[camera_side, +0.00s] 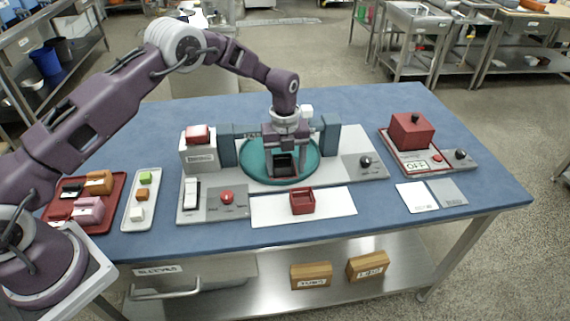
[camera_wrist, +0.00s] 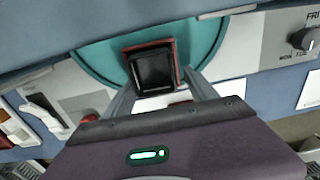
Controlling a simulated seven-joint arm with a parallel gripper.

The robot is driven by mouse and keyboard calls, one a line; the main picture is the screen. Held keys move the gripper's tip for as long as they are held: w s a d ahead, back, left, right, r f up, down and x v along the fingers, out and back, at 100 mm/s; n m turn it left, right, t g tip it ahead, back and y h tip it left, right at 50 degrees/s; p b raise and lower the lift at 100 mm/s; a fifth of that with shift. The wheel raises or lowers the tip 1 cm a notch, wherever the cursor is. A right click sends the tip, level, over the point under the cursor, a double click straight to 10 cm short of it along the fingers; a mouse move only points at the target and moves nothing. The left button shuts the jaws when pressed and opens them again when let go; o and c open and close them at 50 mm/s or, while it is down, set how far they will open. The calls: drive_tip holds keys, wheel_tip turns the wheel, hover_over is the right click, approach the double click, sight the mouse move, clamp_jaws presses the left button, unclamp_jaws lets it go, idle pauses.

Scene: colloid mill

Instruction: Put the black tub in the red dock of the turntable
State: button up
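The black tub (camera_side: 283,166) sits on the teal turntable (camera_side: 257,173), below my gripper (camera_side: 285,158). In the wrist view the black tub (camera_wrist: 153,72) is upright, with the red rim of a dock (camera_wrist: 147,46) showing around its far and right sides. It appears to sit inside that red dock. My gripper's fingers (camera_wrist: 160,84) are spread, one on each side of the tub, with gaps visible in the side view. The gripper looks open. The tub's underside is hidden.
A red open box (camera_side: 302,203) sits on a white mat in front. Blue-grey posts (camera_side: 227,146) (camera_side: 331,134) flank the turntable. A knob (camera_side: 365,161) and a red button (camera_side: 227,197) are on the panels. Trays of small blocks (camera_side: 118,203) are left; a red-topped unit (camera_side: 411,131) stands right.

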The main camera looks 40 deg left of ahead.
drive_tip(key=shift+s+a+f, duration=0.35)
drive_tip(key=shift+s+f, duration=0.05)
drive_tip(key=shift+f, duration=0.15)
wheel_tip(320, 180, up, 14)
drive_tip(key=shift+w+d+f, duration=0.15)
drive_tip(key=shift+d+f, duration=0.05)
drive_tip(key=shift+f, duration=0.05)
drive_tip(key=s+a+r+n+t, duration=0.2)
drive_tip(key=s+r+n+t, duration=0.1)
drive_tip(key=s+r+n, duration=1.3)
drive_tip(key=s+a+r+n+t, duration=0.1)
drive_tip(key=s+n+t, duration=0.1)
drive_tip(key=s+n, duration=0.9)
drive_tip(key=s, duration=1)
